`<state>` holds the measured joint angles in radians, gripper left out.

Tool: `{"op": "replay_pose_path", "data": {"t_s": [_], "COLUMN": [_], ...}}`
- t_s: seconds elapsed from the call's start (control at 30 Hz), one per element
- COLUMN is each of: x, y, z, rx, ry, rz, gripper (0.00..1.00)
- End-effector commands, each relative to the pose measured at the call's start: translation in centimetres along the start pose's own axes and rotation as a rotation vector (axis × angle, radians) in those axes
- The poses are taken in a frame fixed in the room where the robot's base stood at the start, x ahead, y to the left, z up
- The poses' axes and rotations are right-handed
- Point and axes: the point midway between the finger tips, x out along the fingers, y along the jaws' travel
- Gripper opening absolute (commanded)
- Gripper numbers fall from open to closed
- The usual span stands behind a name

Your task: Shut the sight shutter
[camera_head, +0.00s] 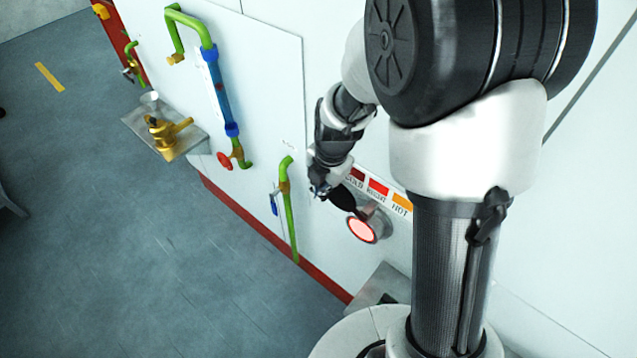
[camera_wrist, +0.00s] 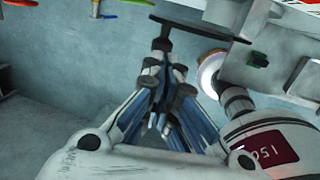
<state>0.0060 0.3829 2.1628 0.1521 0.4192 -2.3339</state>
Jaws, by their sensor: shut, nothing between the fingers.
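The sight glass (camera_head: 361,229) is a glowing pink-red disc in a grey metal ring on the white wall panel. It also shows as a bright round port in the wrist view (camera_wrist: 209,73). The sight shutter (camera_head: 342,196) is a dark plate above and left of the glass, swung aside so the glass is uncovered. In the wrist view the shutter (camera_wrist: 205,29) shows nearly edge-on as a dark bar. My gripper (camera_head: 319,190) is shut and empty at the shutter's left side. Its fingertips in the wrist view (camera_wrist: 162,45) are close to the bar; I cannot tell whether they touch.
A label strip (camera_head: 378,188) with red and orange fields is above the glass. A green pipe (camera_head: 290,215) with a blue-handled valve stands to the left. Further left are a blue pipe (camera_head: 222,100) and a brass fitting on a tray (camera_head: 193,142).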

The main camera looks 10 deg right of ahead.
Motion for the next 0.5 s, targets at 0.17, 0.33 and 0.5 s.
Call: {"op": "replay_pose_path", "data": {"t_s": [0.17,0.33,0.5], "x": [1.9,2.5,2.5], "y": [0.0,0.0,0.0], "z": [0.0,0.0,0.0], "rx": [0.001,0.001,0.000], "ry": [0.001,0.000,-0.001], "rz": [-0.001,0.001,0.001], "gripper": [0.00,0.00,0.00]}}
